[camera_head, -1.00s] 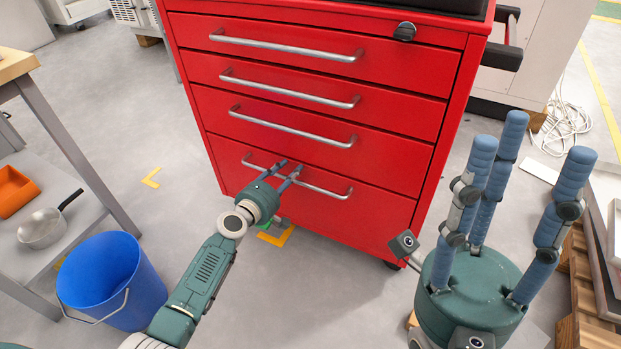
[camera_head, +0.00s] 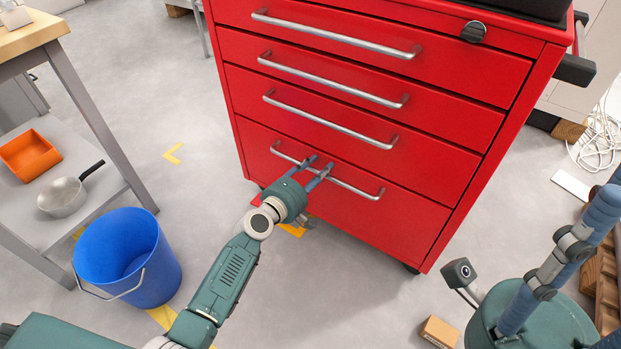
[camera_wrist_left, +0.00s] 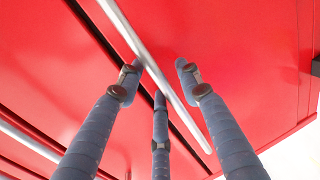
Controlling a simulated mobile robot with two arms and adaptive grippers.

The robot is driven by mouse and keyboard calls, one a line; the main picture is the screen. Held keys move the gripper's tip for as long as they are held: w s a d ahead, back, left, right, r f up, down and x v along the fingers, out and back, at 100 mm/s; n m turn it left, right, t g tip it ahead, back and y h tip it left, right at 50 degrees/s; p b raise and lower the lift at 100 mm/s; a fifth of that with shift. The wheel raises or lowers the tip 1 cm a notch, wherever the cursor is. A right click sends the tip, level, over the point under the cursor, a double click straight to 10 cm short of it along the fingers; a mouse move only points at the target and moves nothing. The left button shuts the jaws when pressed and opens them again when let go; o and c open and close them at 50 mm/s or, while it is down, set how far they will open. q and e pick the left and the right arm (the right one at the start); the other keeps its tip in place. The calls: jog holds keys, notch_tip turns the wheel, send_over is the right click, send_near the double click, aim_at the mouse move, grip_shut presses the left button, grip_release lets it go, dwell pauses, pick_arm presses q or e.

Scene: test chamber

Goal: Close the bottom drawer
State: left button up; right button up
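The red cabinet (camera_head: 222,70) has several drawers with silver bar handles. The bottom drawer (camera_head: 390,225) looks nearly flush with the cabinet front in the head view. In the left wrist view, a dark line runs along its upper edge; I cannot tell if this is an open gap. My left gripper (camera_head: 319,167) is at its handle (camera_head: 352,188). In the left wrist view, the gripper's fingers (camera_wrist_left: 158,75) are spread, with the handle bar (camera_wrist_left: 180,105) passing between them. My right gripper (camera_head: 606,210) is at lower right, fingers straight and apart, partly cut off, away from the cabinet.
A blue bucket (camera_head: 150,270) stands on the floor at left. A small cardboard box (camera_head: 440,331) lies near my right gripper.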

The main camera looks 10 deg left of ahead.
pick_arm(q)
jog(key=v, duration=1.1)
jog(key=shift+s, duration=0.4)
